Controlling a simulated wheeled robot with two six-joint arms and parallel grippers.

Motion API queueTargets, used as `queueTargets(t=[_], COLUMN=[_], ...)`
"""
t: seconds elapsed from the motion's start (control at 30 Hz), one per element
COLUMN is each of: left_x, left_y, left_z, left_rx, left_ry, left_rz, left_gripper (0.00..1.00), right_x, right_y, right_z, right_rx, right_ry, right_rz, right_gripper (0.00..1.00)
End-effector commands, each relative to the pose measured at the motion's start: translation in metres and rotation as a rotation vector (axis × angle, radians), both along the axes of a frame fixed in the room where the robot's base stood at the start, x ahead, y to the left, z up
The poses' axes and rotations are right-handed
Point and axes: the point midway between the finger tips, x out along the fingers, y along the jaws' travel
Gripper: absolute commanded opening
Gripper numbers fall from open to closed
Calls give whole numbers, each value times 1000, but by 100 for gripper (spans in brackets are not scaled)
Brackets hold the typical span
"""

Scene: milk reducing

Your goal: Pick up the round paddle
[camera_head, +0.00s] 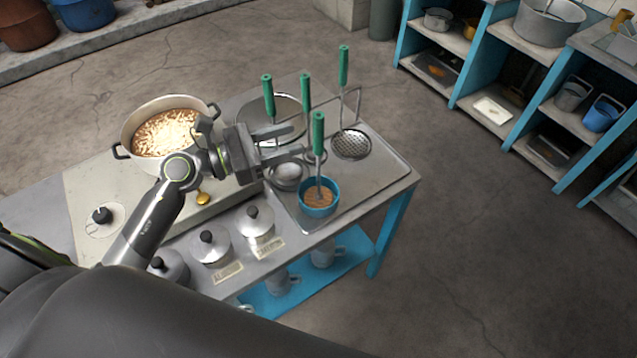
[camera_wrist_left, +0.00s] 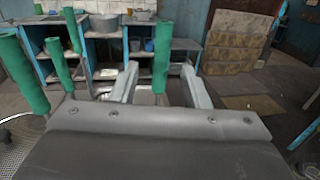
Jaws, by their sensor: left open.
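Several green-handled tools stand upright at the right end of the table. One perforated round head (camera_head: 351,145) is below the far-right green handle (camera_head: 343,65); a large round metal disc (camera_head: 288,104) lies near the back handle (camera_head: 268,97). I cannot tell for sure which is the round paddle. My left gripper (camera_head: 292,143) is open and empty, pointing right towards the nearest green handle (camera_head: 318,132), whose tool stands in a blue bowl (camera_head: 319,208). In the left wrist view that handle (camera_wrist_left: 163,55) shows between the fingers (camera_wrist_left: 160,75), apart from them. My right gripper is not in view.
A large pot (camera_head: 165,130) of pale food sits on the stove at the left. Lidded pots (camera_head: 255,220) line the front edge. A thin metal rack (camera_head: 345,100) stands at the back. Blue shelves (camera_head: 560,110) stand at the right beyond open floor.

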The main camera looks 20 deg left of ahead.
Motion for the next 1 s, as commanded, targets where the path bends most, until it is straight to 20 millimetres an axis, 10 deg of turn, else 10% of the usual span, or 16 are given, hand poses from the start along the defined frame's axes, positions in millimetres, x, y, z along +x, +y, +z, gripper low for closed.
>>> queueTargets(t=[1.0], left_x=[43], left_y=[-54], left_z=[-4], left_rx=[0], left_ry=[1], left_rz=[0], left_gripper=[42], right_x=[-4], right_y=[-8], right_z=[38], right_rx=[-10], right_ry=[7], right_rz=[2], right_gripper=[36])
